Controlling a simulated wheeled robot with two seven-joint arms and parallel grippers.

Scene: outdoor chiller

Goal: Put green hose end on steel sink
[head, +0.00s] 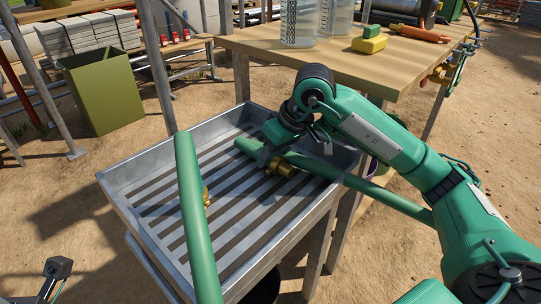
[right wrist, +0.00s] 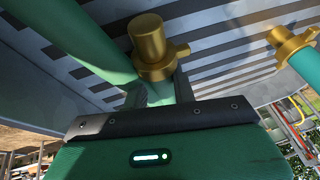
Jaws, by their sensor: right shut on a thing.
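The steel sink (head: 123,204) is a shallow grey tray with a slatted floor, in the middle of the head view. My right gripper (head: 276,142) is over its right part, shut on a green hose end (head: 312,163) with a brass fitting (head: 281,169). This hose crosses the sink's right side; I cannot tell whether its end touches the slats. In the right wrist view the brass fitting (right wrist: 150,42) stands just beyond the fingers (right wrist: 160,92). A second green hose (head: 193,215) with a brass fitting lies over the sink's left part.
A wooden table (head: 265,50) with clear containers, a yellow-green sponge (head: 370,43) and an orange-handled tool (head: 418,33) stands behind the sink. An olive bin (head: 103,92) stands at the back left.

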